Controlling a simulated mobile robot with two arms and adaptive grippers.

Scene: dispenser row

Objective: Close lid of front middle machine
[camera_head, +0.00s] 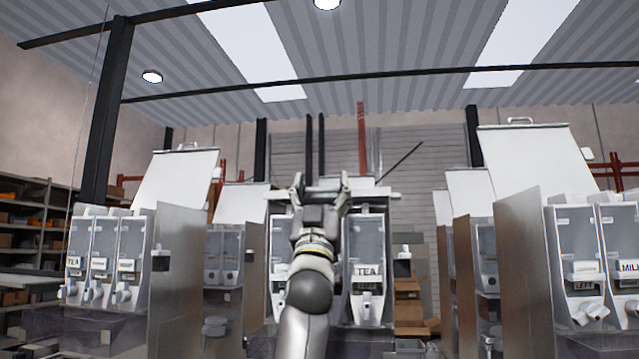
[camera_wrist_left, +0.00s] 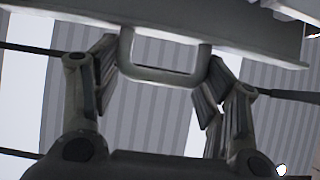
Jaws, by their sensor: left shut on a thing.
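The front middle machine (camera_head: 366,255) stands straight ahead, with a TEA label on its right canister and my arm covering much of its front. Its lid (camera_head: 374,190) shows as a thin, nearly level pale slab across the top; I cannot tell whether it rests fully on the machine. My left gripper (camera_head: 321,183) is at the lid's front edge. In the left wrist view, the lid's underside or edge (camera_wrist_left: 265,38) spans the top, and its U-shaped handle (camera_wrist_left: 165,74) lies between the fingers of my left gripper (camera_wrist_left: 160,88), which is shut on it. My right gripper is not in view.
A left machine (camera_head: 105,245) and a right machine (camera_head: 580,240) have raised lids (camera_head: 178,180) (camera_head: 530,165). More machines with raised lids stand behind. Shelves (camera_head: 30,225) line the left wall, and cardboard boxes (camera_head: 408,300) sit behind the middle machine's right side.

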